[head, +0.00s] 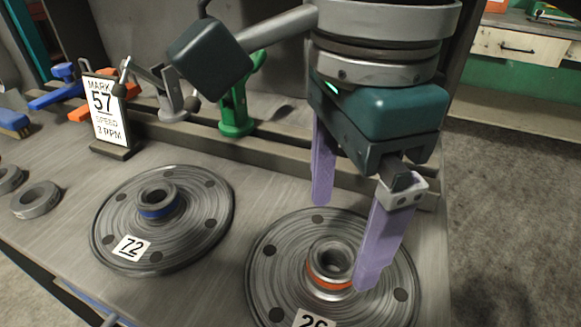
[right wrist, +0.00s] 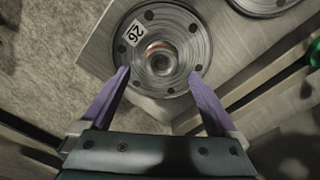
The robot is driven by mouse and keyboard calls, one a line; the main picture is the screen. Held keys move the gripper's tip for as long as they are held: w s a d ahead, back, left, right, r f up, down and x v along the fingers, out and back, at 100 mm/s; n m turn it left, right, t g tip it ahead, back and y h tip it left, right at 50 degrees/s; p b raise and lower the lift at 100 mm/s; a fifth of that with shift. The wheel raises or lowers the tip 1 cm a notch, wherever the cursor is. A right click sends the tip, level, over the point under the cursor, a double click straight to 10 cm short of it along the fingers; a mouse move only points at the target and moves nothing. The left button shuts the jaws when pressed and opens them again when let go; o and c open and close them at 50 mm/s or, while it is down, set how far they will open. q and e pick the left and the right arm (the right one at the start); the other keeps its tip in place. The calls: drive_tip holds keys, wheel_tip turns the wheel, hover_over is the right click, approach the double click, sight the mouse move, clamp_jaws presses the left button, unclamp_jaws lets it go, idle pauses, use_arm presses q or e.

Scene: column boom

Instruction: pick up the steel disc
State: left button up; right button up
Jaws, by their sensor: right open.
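A round steel disc with an orange-ringed hub (head: 331,267) and a label that seems to read 26 lies flat on the bench below my right gripper (head: 345,240). In the right wrist view the same disc (right wrist: 184,80) sits ahead of and between the two purple fingertips (right wrist: 160,72). My right gripper is open with nothing between its fingers, and in the head view one finger covers part of the disc. A second steel disc (head: 105,225) with a blue-ringed hub and a 72 label lies to the left. My left gripper is not in view.
A sign reading MARK 57 (head: 107,112) stands behind the left disc. A rack rail (head: 285,152) with green, orange and blue tools runs along the back. Steel rings (head: 36,200) lie at the left. The bench ends right of the right disc, with floor (head: 510,200) beyond.

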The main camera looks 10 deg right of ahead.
sight(333, 252)
wheel_tip(333, 252, down, 6)
drive_tip(key=shift+w, duration=0.15)
drive_tip(key=shift+c, duration=0.3)
clamp_jaws()
idle(0.6)
drive_tip(key=shift+r, duration=0.15)
